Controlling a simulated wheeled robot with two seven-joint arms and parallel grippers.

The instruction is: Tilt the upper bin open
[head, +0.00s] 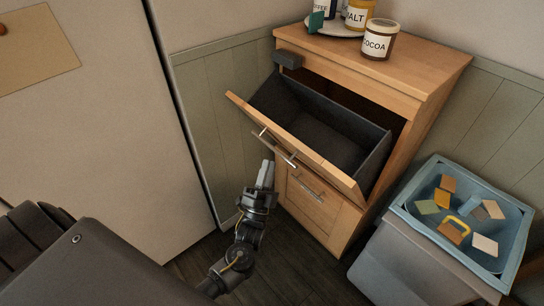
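The upper bin (318,125) of the wooden cabinet is tilted out at the top. Its wooden front (300,150) leans toward me and its dark grey liner shows empty. A metal bar handle (274,146) is on that front. My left gripper (265,174) points up just below and left of the handle, apart from it as far as I can see. Its pale fingers lie close together with nothing visible between them. The lower bin front (311,196), with its own handle, is closed. My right gripper is not in view.
A blue tub (410,205) of coloured blocks stands right. Dark floor (310,272) is free in front.

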